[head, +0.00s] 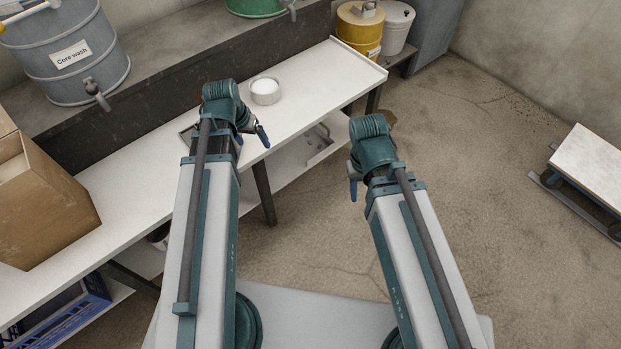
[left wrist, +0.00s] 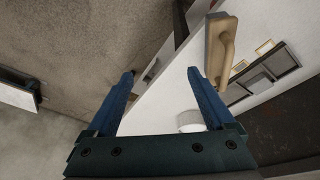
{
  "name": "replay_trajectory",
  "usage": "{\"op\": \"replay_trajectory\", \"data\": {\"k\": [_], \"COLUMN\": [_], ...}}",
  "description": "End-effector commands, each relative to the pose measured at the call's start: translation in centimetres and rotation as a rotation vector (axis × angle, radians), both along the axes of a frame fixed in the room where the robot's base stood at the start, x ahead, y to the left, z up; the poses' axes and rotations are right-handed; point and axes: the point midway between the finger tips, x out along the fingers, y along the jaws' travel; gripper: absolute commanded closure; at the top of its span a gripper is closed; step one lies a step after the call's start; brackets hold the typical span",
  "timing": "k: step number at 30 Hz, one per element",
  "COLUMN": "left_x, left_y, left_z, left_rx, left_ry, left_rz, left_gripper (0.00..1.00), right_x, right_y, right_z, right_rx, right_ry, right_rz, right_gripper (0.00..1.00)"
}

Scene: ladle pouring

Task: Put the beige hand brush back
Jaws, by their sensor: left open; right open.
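The beige hand brush (left wrist: 221,48) shows in the left wrist view, at the upper middle, just beyond the tip of the right-hand finger. It appears to be over or on the white bench top near its edge; whether it touches the finger I cannot tell. In the head view I cannot make it out; my left arm covers part of the bench. My left gripper (head: 258,133) is open and empty above the bench front edge; its two blue fingers (left wrist: 165,85) are wide apart. My right gripper (head: 354,188) is over the floor, right of the bench, its fingers mostly hidden.
A white ribbed bowl (head: 265,91) stands on the white bench (head: 325,75). A dark-framed tray (left wrist: 265,76) lies on it. A cardboard box (head: 45,205) is at left, a grey drum (head: 70,55) behind. A lower shelf holds a metal tray (head: 318,148).

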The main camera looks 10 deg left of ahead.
Motion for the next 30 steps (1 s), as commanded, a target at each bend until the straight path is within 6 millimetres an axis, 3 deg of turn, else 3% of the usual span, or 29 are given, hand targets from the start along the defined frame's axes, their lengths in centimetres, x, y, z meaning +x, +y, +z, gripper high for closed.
{"op": "replay_trajectory", "data": {"k": [1, 6, 12, 18, 30], "left_x": [-1.1, -4.8, -9.0, -11.1, -11.3], "left_y": [-3.6, -11.8, -17.7, -19.8, -20.0], "left_z": [-0.2, -0.6, -0.7, -0.6, -0.4], "left_rx": [0.014, 0.081, 0.171, 0.221, 0.226], "left_ry": [0.038, 0.153, 0.236, 0.265, 0.269], "left_rz": [-0.051, -0.162, -0.245, -0.278, -0.279], "left_gripper": [0.13, 0.13, 0.13, 0.13, 0.13], "right_x": [0.0, 0.0, 0.0, 0.0, 0.0], "right_y": [0.0, 0.0, 0.0, 0.0, 0.0], "right_z": [0.0, 0.0, 0.0, 0.0, 0.2], "right_rx": [0.0, 0.0, 0.0, 0.0, 0.0], "right_ry": [0.0, 0.0, 0.0, 0.0, 0.0], "right_rz": [0.0, 0.0, 0.0, 0.0, 0.0], "right_gripper": [0.5, 0.5, 0.5, 0.5, 0.5]}}
